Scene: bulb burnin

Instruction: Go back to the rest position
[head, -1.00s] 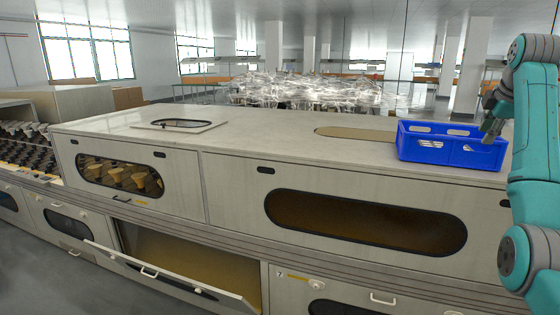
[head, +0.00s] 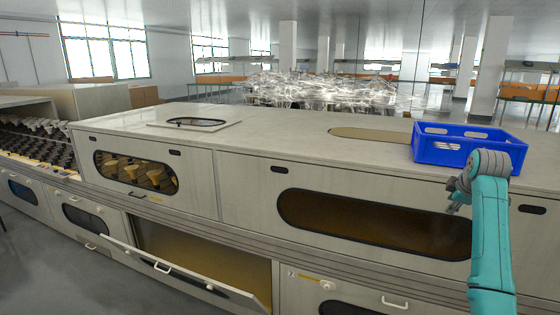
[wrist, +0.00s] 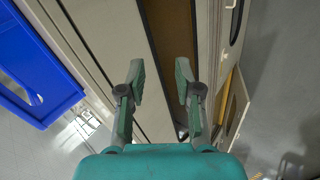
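My gripper (head: 456,196) is in front of the cabinet on the right of the head view, below the blue crate. In the wrist view my gripper (wrist: 160,82) has its two fingers apart with nothing between them. The blue crate (head: 468,156) stands on the cabinet top at the right; it also shows at the left of the wrist view (wrist: 28,62). I cannot see whether anything lies in the crate.
The long cabinet (head: 240,185) has a dark oval window on the right and a window with several bulb-like shapes on the left. A lower flap door (head: 185,275) hangs open. Grey floor (head: 40,255) is clear at the lower left.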

